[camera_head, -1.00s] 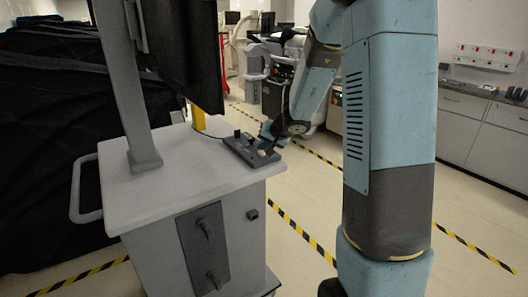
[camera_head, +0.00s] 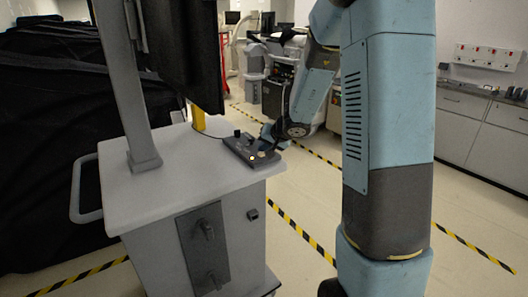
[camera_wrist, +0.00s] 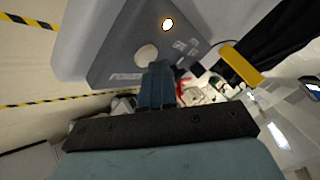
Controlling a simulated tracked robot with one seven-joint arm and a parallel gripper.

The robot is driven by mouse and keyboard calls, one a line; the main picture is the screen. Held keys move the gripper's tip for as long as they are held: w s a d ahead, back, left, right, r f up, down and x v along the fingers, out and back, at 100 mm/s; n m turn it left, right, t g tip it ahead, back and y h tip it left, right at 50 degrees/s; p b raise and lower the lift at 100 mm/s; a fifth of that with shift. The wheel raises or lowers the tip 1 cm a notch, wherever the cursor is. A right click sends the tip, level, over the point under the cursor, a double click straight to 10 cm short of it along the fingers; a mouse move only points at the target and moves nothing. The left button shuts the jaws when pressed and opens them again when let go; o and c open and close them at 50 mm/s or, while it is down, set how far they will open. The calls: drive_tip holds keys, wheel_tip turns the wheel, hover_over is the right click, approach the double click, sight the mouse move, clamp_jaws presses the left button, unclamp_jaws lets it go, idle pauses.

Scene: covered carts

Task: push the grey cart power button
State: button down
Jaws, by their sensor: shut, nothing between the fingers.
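The grey cart (camera_head: 185,190) stands in the middle left of the head view, with a dark grey control box (camera_head: 243,149) on the right of its top. In the wrist view the box face (camera_wrist: 118,45) shows a pale round power button (camera_wrist: 147,52) near a "POWER" label. A small round light (camera_wrist: 167,24) on the box glows; it also shows in the head view (camera_head: 252,157). My gripper (camera_wrist: 157,70) is shut and empty, its blue fingertips right at the button's edge. I cannot tell whether they touch it. In the head view my gripper (camera_head: 268,142) is over the box's right end.
A dark monitor on a post (camera_head: 125,85) rises from the cart. Black covered carts (camera_head: 50,130) fill the left. Equipment (camera_head: 275,85) stands behind, and cabinets (camera_head: 480,130) line the right wall. Floor with yellow-black tape (camera_head: 300,232) is clear right of the cart.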

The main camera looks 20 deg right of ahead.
sight(264, 156)
drive_tip(key=shift+r, duration=0.1)
idle(0.3)
drive_tip(key=shift+r, duration=0.25)
wheel_tip(264, 156, up, 6)
idle(0.9)
drive_tip(key=shift+s, duration=0.2)
idle(1.0)
